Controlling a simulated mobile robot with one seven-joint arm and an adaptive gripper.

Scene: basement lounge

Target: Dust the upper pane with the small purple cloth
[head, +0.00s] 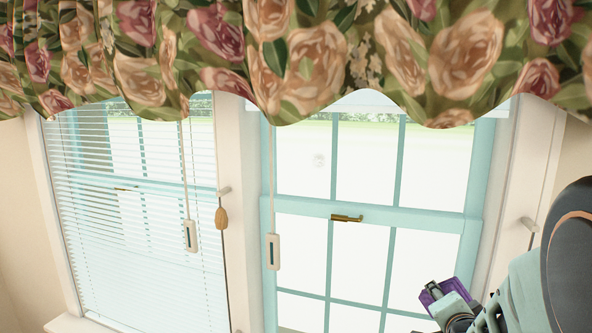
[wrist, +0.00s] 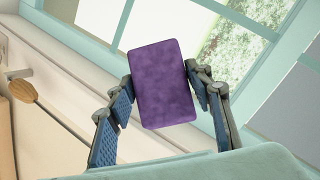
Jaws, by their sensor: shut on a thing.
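My gripper (head: 440,293) is at the lower right of the head view, in front of the right window's lower part. It is shut on the small purple cloth (wrist: 155,84), which sits flat and upright between the two fingers in the wrist view. The cloth also shows partly in the head view (head: 428,298), the rest hidden by my gripper. The upper pane (head: 363,158) of the right window is above and left of my gripper, split by light blue bars. A faint pale round mark (head: 319,160) shows on it. The cloth appears apart from the upper pane.
A floral valance (head: 300,50) hangs over the top of both windows. White blinds (head: 130,210) cover the left window. Cords with a white handle (head: 272,252) and a wooden pull (head: 221,218) hang nearby. A brass latch (head: 346,218) sits on the middle rail.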

